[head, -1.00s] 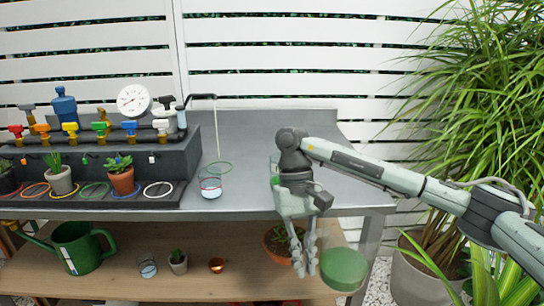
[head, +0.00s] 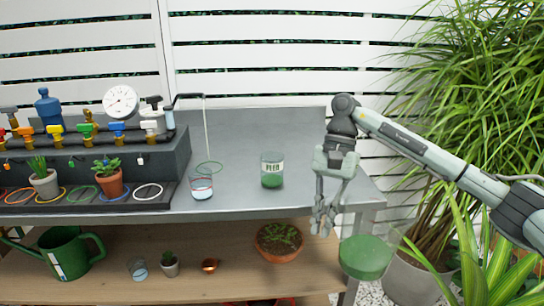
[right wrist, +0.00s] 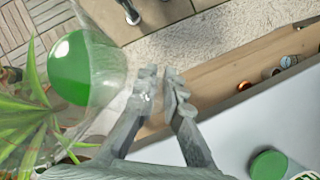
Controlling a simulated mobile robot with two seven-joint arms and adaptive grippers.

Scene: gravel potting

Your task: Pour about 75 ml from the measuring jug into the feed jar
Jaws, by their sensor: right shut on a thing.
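The measuring jug (head: 366,257) is clear and holds green liquid. It hangs in front of the bench's right front corner, above the floor, and looks roughly upright. My right gripper (head: 322,222) is shut on its side, probably the handle, which is hard to see. In the right wrist view the jug (right wrist: 82,70) is left of my fingertips (right wrist: 164,92). The feed jar (head: 272,171), clear glass with a FEED label and some green liquid, stands on the grey bench, left of and behind the gripper. It also shows at the wrist view's lower right (right wrist: 268,165). My left gripper is not in view.
A beaker (head: 201,185) of clear liquid stands left of the jar. Valves and a gauge (head: 120,101) fill the left. A large leafy plant (head: 465,120) crowds the right. The bench around the jar is clear.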

